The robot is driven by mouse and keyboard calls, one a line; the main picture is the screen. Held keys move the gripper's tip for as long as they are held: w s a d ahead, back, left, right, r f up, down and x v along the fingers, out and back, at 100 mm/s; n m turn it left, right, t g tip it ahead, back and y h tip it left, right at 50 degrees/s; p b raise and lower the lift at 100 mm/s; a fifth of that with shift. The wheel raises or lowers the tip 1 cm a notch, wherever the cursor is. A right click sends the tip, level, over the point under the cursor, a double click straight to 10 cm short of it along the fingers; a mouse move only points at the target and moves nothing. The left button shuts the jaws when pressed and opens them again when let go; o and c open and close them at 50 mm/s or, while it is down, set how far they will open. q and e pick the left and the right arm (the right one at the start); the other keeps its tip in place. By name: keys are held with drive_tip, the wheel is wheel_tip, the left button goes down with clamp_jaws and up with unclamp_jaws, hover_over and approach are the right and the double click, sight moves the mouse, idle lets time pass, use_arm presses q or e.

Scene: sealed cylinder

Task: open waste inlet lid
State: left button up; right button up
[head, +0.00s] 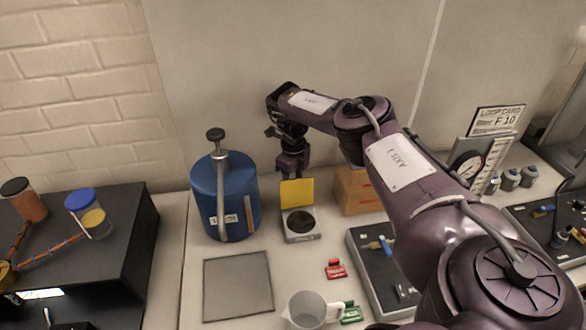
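A small grey unit with a dark round opening (300,222) stands on the table just right of the blue cylinder. A yellow square lid (297,192) stands roughly upright at the back edge of that unit, and the round opening is uncovered in front of it. My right gripper (292,172) points down just behind and above the yellow lid. Its fingertips are partly hidden, so I cannot tell whether it touches the lid or how its fingers stand. My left gripper is not in view.
A blue cylinder (208,207) with a grey lever and black knob stands left of the unit. An orange-brown box (356,190) stands to its right. In front are a grey mat (238,287), a beaker (306,311) and a red clip (335,270). My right arm spans the right side.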

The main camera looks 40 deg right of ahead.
drive_tip(key=shift+s+d+f, duration=0.1)
drive_tip(key=shift+f, duration=0.15)
wheel_tip(320, 180, up, 8)
drive_tip(key=b, duration=0.1)
drive_tip(key=shift+b, duration=0.3)
idle(0.5)
